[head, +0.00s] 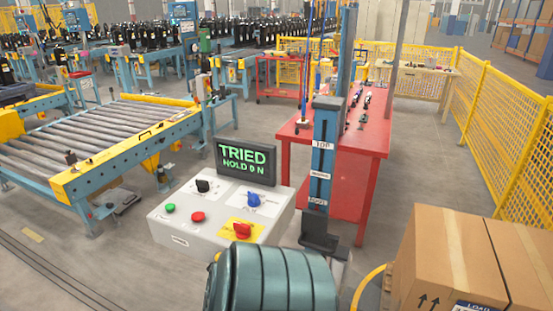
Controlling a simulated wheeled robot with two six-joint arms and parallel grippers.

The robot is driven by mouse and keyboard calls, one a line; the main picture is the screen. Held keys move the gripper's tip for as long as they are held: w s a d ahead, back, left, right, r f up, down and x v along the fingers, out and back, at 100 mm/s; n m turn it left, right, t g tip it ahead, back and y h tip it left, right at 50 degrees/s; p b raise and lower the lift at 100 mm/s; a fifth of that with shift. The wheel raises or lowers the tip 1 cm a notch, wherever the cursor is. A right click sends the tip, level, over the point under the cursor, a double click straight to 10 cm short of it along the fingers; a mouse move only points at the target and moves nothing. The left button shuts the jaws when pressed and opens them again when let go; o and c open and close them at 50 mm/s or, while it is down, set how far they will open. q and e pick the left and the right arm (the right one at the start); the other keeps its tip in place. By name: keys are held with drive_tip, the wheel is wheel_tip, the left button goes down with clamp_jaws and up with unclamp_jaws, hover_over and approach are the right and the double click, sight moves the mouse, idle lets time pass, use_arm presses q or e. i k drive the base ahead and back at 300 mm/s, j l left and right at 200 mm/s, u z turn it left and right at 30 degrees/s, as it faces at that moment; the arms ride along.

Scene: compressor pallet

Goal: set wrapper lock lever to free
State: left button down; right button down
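A light grey control box (181,239) stands in the lower middle. It carries a black knob (203,186), a blue knob (254,199), a red knob (242,231) on a yellow plate, a green button (170,207) and a red button (197,216). A dark screen (246,163) behind it reads "TRIED HOLD 0 N". Right of it stands a blue upright post (322,160) with small white labels and a dark bracket (319,238) low down. I cannot tell which part is the wrapper lock lever, nor its setting. Neither gripper is in view.
A teal ribbed cylinder (285,283) fills the bottom middle. Cardboard boxes (450,262) stand at the lower right. A red table (372,140) is behind the post, a roller conveyor (85,140) at left, and yellow fencing (505,120) at right.

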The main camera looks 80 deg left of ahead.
sight(219, 254)
drive_tip(key=k+l+u, duration=0.15)
drive_tip(key=u, duration=2.9)
drive_tip(key=i+j+z, duration=0.2)
drive_tip(key=j+z, duration=0.15)
drive_tip(key=j, duration=0.2)
drive_tip(key=i+j+z, duration=0.1)
drive_tip(key=j+z, duration=0.25)
drive_tip(key=j, duration=0.25)
drive_tip(key=j+z, duration=0.3)
drive_tip(key=j, duration=0.3)
